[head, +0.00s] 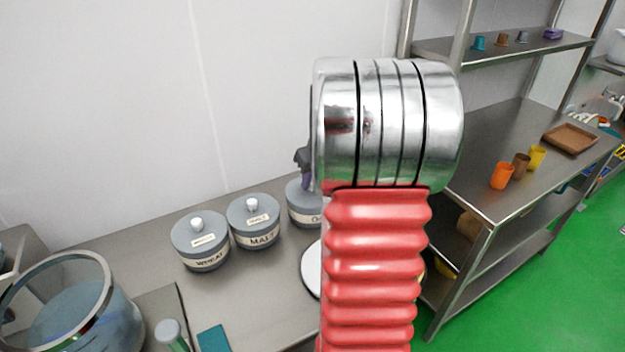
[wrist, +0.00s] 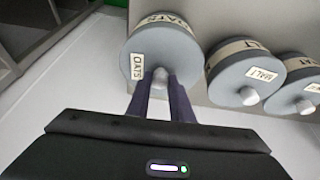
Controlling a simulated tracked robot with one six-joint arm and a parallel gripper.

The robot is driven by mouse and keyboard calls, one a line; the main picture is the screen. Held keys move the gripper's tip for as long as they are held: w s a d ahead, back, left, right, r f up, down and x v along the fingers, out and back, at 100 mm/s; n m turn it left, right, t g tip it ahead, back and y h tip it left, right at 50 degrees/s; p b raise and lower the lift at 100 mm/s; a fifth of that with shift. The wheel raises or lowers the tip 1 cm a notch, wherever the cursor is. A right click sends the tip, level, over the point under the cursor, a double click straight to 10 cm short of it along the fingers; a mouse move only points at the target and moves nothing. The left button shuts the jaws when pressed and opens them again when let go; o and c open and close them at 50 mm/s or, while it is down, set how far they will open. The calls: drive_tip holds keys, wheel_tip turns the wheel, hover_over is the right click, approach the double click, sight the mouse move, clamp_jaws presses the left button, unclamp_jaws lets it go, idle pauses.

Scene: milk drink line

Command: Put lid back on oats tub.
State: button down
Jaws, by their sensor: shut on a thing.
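The oats tub (wrist: 172,20) is a grey round tub with a cream OATS band, at the top centre of the wrist view. Its grey lid (wrist: 150,45) has an OATS label and a pale knob. The lid lies over the tub's mouth; I cannot tell whether it is fully seated. My gripper (wrist: 160,82) is shut on the lid's knob, one dark finger on each side. In the head view the oats tub (head: 304,213) stands at the right of the tub row, partly hidden behind my arm, with my gripper (head: 306,183) above it.
The malt tub (head: 255,233) and another lidded tub (head: 201,255) stand to the left on the steel counter (head: 255,295). A white round object (head: 311,270) is in front of the oats tub. A large glass vessel (head: 85,315) is at front left. Cups (head: 502,176) stand on the right-hand table.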

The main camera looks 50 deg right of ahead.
drive_tip(key=c, duration=1.5)
unclamp_jaws()
drive_tip(key=shift+o, duration=0.5)
drive_tip(key=o, duration=0.4)
drive_tip(key=shift+r, duration=0.15)
drive_tip(key=shift+r, duration=3.4)
drive_tip(key=shift+c, duration=0.4)
clamp_jaws()
drive_tip(key=shift+f, duration=2.4)
